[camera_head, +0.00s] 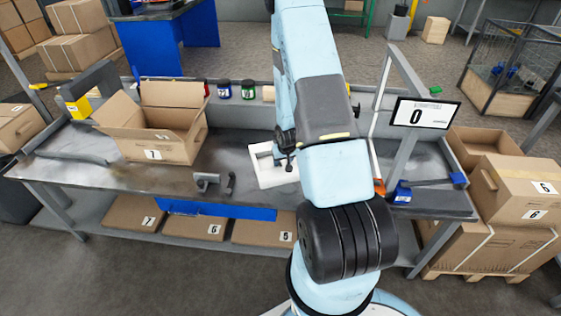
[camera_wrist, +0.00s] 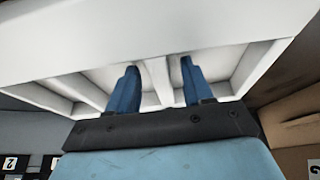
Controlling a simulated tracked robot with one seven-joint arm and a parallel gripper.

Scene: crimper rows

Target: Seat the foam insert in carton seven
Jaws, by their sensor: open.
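The white foam insert (camera_head: 266,172) lies on the bench near its middle, partly hidden behind my arm in the head view. In the wrist view the foam insert (camera_wrist: 150,25) fills the top, with recesses and thin white ribs. My gripper (camera_wrist: 160,64) is open, its two blue fingers at the insert with a white rib between them. I cannot tell whether they touch it. In the head view my gripper (camera_head: 285,158) is small at the insert. Carton seven (camera_head: 155,130) stands upright on the bench to the left, its flaps open and its label facing me.
A grey bracket (camera_head: 213,184) lies on the bench between carton and insert. Jars (camera_head: 224,89) stand along the back. A display reading 0 (camera_head: 427,113) and a post stand to the right. Flat cartons (camera_head: 195,225) lie on the lower shelf. Cartons (camera_head: 515,188) are stacked at the right.

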